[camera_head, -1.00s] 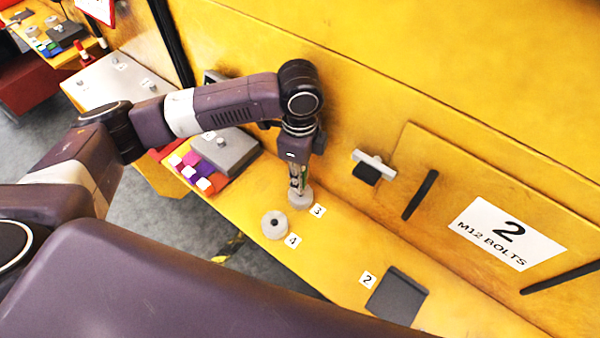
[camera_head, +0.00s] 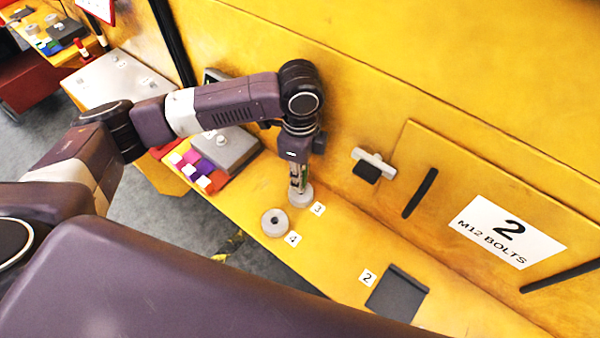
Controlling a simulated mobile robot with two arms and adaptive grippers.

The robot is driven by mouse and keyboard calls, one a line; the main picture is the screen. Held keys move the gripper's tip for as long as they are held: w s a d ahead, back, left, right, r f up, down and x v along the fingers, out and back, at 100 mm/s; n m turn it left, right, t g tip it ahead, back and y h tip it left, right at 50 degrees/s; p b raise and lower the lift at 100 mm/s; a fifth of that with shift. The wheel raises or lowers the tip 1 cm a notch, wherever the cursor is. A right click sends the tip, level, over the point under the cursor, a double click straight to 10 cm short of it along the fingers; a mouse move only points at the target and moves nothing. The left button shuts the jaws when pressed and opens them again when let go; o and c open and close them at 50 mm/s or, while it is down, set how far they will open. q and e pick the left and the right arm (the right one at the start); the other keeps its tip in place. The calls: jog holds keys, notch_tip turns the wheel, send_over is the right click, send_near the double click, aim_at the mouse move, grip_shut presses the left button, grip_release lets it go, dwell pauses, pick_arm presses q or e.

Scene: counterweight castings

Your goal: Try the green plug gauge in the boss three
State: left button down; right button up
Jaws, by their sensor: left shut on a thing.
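Boss three (camera_head: 301,197) is a grey round casting on the yellow shelf beside the "3" label. My left gripper (camera_head: 298,180) points down right above it, shut on a slim thing with a little green showing, taken to be the green plug gauge. The fingers hide most of the gauge, and I cannot tell whether its tip is in the bore. Boss four (camera_head: 275,222), a grey ring with a dark hole, stands beside the "4" label, apart from the gripper. My right gripper is not in view.
A grey block (camera_head: 225,150) and a tray of coloured pieces (camera_head: 219,183) lie left of the gripper. A dark flat plate (camera_head: 397,294) lies by the "2" label (camera_head: 368,278).

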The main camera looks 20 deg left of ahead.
pick_arm(q)
jog(key=shift+s+f, duration=0.1)
jog(key=shift+f, duration=1.35)
dwell(1.5)
jog(key=c, duration=1.7)
grip_release()
jog(key=shift+o, duration=0.2)
jog(key=shift+r, duration=0.1)
notch_tip(320, 180, up, 12)
jog(key=shift+f, duration=0.2)
jog(key=shift+r+p, duration=0.4)
jog(key=shift+r, duration=0.25)
notch_tip(320, 180, up, 11)
jog(key=p, duration=1)
